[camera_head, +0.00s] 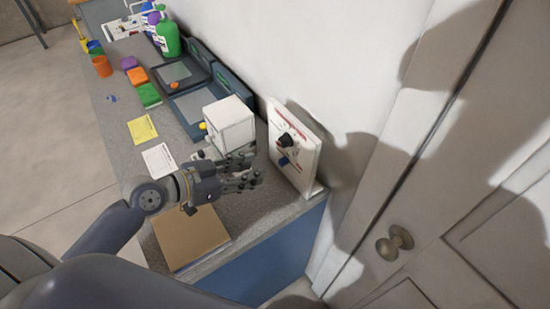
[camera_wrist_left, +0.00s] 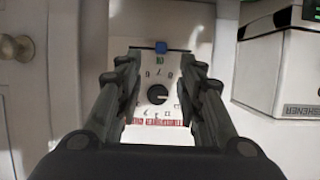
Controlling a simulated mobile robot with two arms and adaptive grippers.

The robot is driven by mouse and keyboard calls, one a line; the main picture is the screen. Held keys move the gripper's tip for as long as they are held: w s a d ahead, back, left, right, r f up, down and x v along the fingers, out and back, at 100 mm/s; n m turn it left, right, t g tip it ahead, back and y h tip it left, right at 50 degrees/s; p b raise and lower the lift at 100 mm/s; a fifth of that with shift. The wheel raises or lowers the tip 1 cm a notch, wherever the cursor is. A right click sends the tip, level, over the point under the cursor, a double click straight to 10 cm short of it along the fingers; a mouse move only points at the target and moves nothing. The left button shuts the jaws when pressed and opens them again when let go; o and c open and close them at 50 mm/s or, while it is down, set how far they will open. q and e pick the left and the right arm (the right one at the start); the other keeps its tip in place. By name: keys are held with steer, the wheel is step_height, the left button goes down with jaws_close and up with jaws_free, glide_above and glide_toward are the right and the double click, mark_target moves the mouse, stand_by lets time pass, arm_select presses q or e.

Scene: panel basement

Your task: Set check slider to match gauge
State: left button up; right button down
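A white panel (camera_head: 304,166) stands upright on the bench near its end, by the wall. It bears a black round knob (camera_head: 288,140) and a blue slider handle (camera_head: 284,161) below it. In the left wrist view the panel appears upside down, with the blue handle (camera_wrist_left: 161,47) at the top and the black knob (camera_wrist_left: 157,95), ringed by numbers, below. Red lettering sits near the lower edge there. My left gripper (camera_head: 246,172) is open and empty, facing the panel, apart from the handle. The numbers are too small to read surely. My right gripper is out of view.
A white box (camera_head: 230,124) stands just behind my left gripper. A brown board (camera_head: 187,237) lies at the bench's near end. Dark trays (camera_head: 195,103), sponges, notes and bottles fill the bench farther back. A door with a knob (camera_head: 394,243) is on the right.

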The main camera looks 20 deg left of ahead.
mark_target(279, 162)
arm_select(q)
steer(key=p+x, duration=0.1)
steer(key=x, duration=0.6)
steer(key=shift+w+p, duration=0.3)
steer(key=shift+p, duration=0.1)
steer(key=shift+w+d+f, duration=0.25)
steer(key=shift+d+f, duration=0.05)
steer(key=shift+d, duration=0.05)
steer(key=shift+w, duration=0.1)
jaws_close()
